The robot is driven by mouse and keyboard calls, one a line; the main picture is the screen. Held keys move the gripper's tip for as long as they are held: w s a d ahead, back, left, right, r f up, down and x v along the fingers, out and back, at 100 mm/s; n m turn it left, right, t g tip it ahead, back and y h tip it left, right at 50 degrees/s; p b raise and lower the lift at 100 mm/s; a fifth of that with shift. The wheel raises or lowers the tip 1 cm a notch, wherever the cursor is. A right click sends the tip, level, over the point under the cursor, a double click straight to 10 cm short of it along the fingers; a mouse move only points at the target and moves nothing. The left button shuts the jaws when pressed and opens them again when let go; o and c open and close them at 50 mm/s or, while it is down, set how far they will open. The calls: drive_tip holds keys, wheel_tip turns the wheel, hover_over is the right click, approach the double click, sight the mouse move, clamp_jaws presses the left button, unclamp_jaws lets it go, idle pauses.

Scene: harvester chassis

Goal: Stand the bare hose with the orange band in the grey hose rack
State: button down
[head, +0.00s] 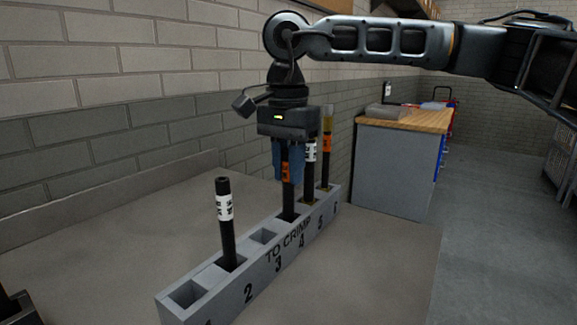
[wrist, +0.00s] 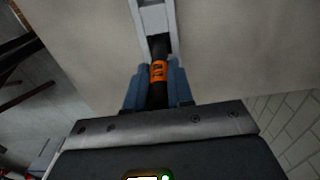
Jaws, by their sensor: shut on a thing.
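The grey hose rack (head: 262,262) stands on the bench, marked "TO CRIMP" and numbered along its front. My gripper (head: 287,176) points down with its blue fingers shut on the black hose with the orange band (head: 286,195). This hose is upright, and its lower end appears to be inside slot 4; how deep I cannot tell. In the wrist view the orange band (wrist: 158,70) shows between the fingers, with the hose running to the rack (wrist: 153,18). The hose's top is hidden by my gripper.
A white-banded hose (head: 226,235) stands in slot 2 and another (head: 310,158) in slot 5. An orange-banded hose with a brass-coloured top (head: 327,150) stands in slot 6. Slots 1 and 3 are empty. A brick wall is behind; a wood-topped cabinet (head: 395,165) stands beyond.

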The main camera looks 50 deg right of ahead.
drive_tip(key=c, duration=0.9)
unclamp_jaws()
drive_tip(key=shift+r, duration=3.95)
